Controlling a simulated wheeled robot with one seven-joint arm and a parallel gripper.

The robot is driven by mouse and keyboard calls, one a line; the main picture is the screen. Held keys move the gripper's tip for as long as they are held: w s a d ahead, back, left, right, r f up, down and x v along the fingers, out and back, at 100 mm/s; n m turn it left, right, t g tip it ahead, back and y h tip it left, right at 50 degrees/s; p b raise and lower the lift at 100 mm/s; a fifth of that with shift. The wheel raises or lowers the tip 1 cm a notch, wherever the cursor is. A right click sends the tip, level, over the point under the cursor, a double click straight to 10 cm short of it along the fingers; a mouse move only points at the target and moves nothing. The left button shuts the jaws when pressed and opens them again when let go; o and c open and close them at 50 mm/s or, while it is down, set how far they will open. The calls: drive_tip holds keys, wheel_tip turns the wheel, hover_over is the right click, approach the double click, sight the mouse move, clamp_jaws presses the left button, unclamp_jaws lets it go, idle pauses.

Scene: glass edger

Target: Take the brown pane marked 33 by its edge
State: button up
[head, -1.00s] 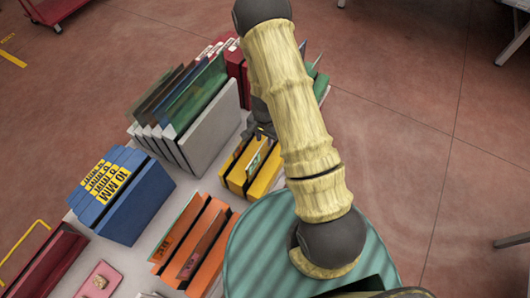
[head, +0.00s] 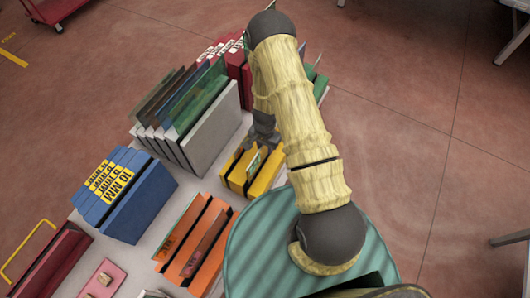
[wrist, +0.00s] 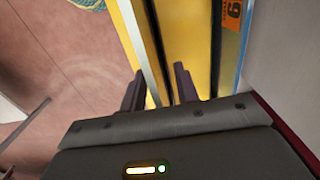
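My gripper (head: 262,141) hangs over the yellow rack (head: 237,178) in the head view, partly behind my arm. In the wrist view its two dark fingers (wrist: 158,90) stand apart, with yellow rack slats (wrist: 186,35) and a narrow slot below and between them. I cannot tell whether a pane edge is between them. A pane with an orange label (wrist: 232,14), reading like 6 or 9, is right of the fingers. I cannot read a 33 on any pane.
A white rack (head: 212,127) with several tall dark and green panes stands behind left. A blue rack (head: 142,205) is at left, red racks (head: 236,65) at the back, and a dark red tray (head: 52,262) at front left. Open floor (head: 430,130) lies to the right.

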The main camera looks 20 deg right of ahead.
drive_tip(key=shift+f, duration=0.35)
drive_tip(key=shift+c, duration=0.4)
drive_tip(key=shift+r, duration=0.1)
clamp_jaws()
